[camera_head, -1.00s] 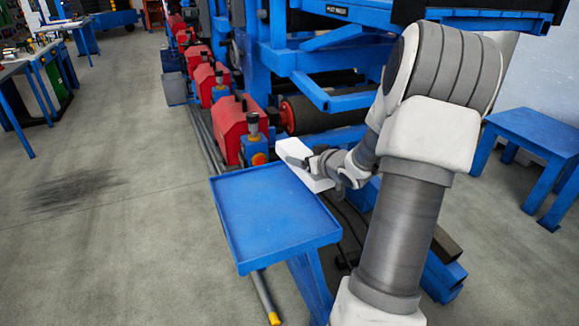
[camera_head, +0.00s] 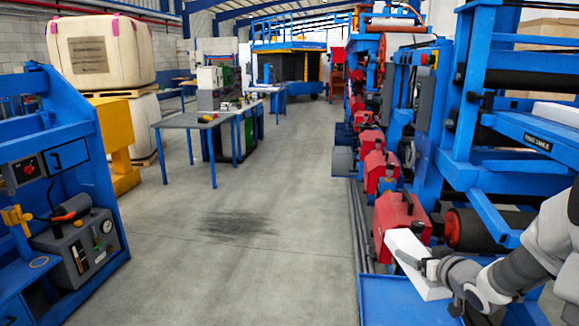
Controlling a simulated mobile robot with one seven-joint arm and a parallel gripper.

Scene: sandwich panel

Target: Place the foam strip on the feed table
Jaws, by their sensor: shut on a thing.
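My gripper (camera_head: 433,268) is at the lower right, shut on a white block-shaped foam strip (camera_head: 404,243). The strip's far end sticks out past the fingers, and part of it is hidden behind them. It appears above the back part of a small blue tray table (camera_head: 374,308); I cannot tell whether it touches it. A blue raised table (camera_head: 510,124) on the machine at the right edge carries a small dark label, too small to read surely. It may be the feed table. Another white piece (camera_head: 556,113) lies on it.
Red machine units (camera_head: 398,217) and a dark roller (camera_head: 480,229) stand just behind my gripper. A blue control bench (camera_head: 60,190) is at the left, and grey worktables (camera_head: 190,121) stand further back. The concrete floor between is clear.

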